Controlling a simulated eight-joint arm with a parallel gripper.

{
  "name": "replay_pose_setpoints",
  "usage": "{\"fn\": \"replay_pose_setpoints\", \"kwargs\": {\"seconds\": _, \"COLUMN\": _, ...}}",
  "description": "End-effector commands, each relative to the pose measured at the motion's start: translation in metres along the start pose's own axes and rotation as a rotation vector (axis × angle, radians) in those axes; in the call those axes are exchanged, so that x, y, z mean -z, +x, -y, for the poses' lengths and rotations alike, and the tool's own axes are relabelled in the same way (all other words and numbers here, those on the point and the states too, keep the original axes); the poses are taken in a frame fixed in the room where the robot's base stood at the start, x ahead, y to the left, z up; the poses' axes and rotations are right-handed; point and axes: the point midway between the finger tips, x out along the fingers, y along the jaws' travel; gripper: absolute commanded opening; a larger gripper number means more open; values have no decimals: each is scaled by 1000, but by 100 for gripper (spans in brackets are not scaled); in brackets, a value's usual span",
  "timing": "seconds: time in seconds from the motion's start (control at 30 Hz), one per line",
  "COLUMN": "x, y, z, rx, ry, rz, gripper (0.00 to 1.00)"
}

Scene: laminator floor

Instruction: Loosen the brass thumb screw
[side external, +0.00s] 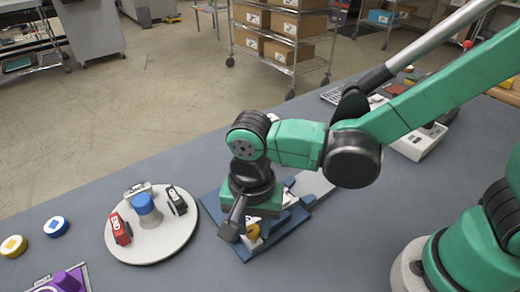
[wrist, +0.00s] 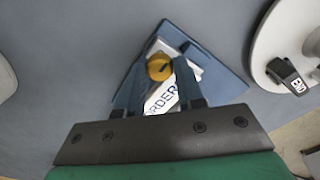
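The brass thumb screw (wrist: 159,67) is a round gold knob with a dark slot across its top. In the wrist view it sits on a white block (wrist: 161,97) with blue lettering, partly readable as "RDER". The block stands on a blue base plate (wrist: 221,72). My gripper (wrist: 160,76) is over the block, with one finger at each side of the screw in the picture. The fingers are apart and open, and I see no contact with the knob. In the side view the brass screw (side external: 253,232) shows below my gripper (side external: 247,219), which hides part of the block.
A round white turntable (side external: 155,242) left of the base plate carries a blue knob (side external: 142,203) and red and black labelled items. Yellow and blue discs (side external: 55,227) lie farther left. A white device (side external: 418,143) stands behind my arm. Grey table between is clear.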

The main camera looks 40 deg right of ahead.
Motion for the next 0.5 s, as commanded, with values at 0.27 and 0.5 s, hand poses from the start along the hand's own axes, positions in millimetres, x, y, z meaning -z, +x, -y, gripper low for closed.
{"fn": "replay_pose_setpoints", "kwargs": {"seconds": 0.27, "x": 0, "y": 0, "z": 0, "rx": 0, "ry": -2, "rz": 0, "gripper": 0}}
{"fn": "replay_pose_setpoints", "kwargs": {"seconds": 0.5, "x": 0, "y": 0, "z": 0, "rx": 0, "ry": -53, "rz": 0, "gripper": 0}}
